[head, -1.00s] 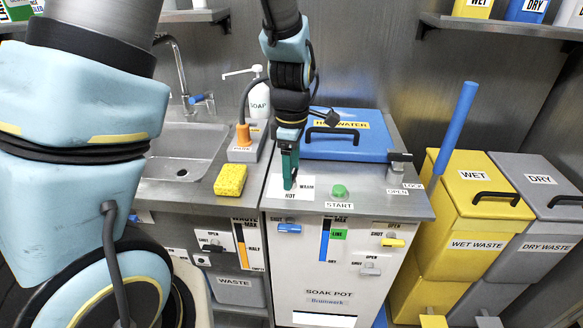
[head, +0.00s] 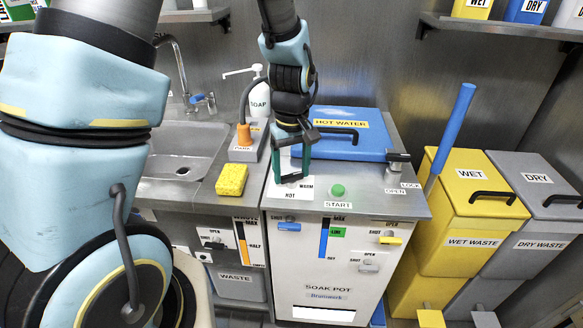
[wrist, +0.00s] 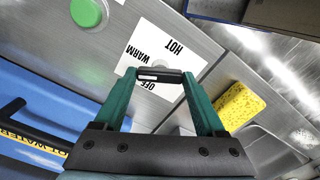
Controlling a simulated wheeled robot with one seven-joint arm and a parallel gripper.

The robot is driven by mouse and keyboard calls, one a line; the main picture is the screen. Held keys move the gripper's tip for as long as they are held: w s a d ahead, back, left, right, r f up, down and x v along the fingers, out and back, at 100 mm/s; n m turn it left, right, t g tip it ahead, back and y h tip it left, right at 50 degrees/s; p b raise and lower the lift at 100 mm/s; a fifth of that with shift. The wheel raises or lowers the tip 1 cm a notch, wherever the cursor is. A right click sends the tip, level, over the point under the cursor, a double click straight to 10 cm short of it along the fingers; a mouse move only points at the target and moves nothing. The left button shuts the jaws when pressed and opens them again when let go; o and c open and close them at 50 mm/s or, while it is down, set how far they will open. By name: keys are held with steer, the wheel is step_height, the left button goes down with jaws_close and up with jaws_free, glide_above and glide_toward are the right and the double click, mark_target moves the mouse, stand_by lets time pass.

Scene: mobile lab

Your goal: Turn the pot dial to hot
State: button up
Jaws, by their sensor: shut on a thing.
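My gripper (head: 292,179) points down over the top of the soak pot (head: 325,270), its two green fingers spread left and right at the dial's place. In the wrist view the fingers are shut on the ends of the black dial bar (wrist: 168,77). The bar has a white mark at its left end in that view. The white dial label (wrist: 150,50) reads OFF, WARM and HOT. The mark lies near OFF and WARM, with HOT further off; the exact setting is hard to tell. In the head view the fingers hide most of the dial.
The green START button (head: 338,190) is right of the dial. The blue hot water lid (head: 340,140) lies behind, with a lock lever (head: 398,160) at its right. A yellow sponge (head: 231,180) and the soap bottle (head: 259,103) stand left, beside the sink (head: 180,150).

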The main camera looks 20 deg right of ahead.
steer(key=m, duration=0.5)
steer(key=shift+m+p, duration=0.3)
steer(key=shift+p, duration=0.1)
steer(key=m+p, duration=0.1)
steer(key=m, duration=0.5)
steer(key=shift+r+p, duration=0.1)
steer(key=shift+p, duration=0.2)
steer(key=m+p, duration=0.2)
steer(key=m, duration=0.4)
steer(key=shift+m, duration=0.3)
steer(key=shift+m+p, duration=1.2)
steer(key=shift+m, duration=1.4)
steer(key=o, duration=1.3)
